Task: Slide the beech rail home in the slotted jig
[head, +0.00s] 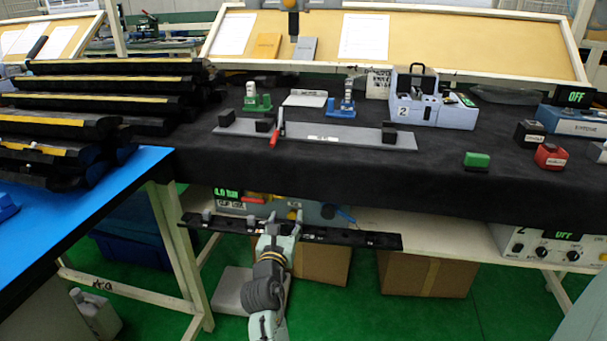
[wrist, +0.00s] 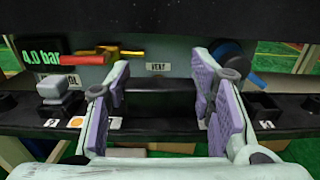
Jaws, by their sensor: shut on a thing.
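No beech rail can be made out. A long black bar (head: 350,237) with small fittings lies level across the lower middle of the head view, below the bench front. My gripper (head: 279,224) is shut on it left of its middle. In the wrist view the purple-padded fingers of my gripper (wrist: 160,93) stand either side of a dark part of the black bar (wrist: 20,122). The exact contact is hard to see. A grey plate (head: 350,135) with black blocks and a red lever (head: 278,130) lies on the black bench; I cannot tell if it is the slotted jig.
The black bench (head: 440,165) stands beyond my gripper. A shelf below holds a unit reading 4.0 bar (wrist: 42,56), with cardboard boxes (head: 425,275) underneath. A blue table (head: 60,230) and stacked black trims (head: 110,85) are at left. Green floor is open at lower right.

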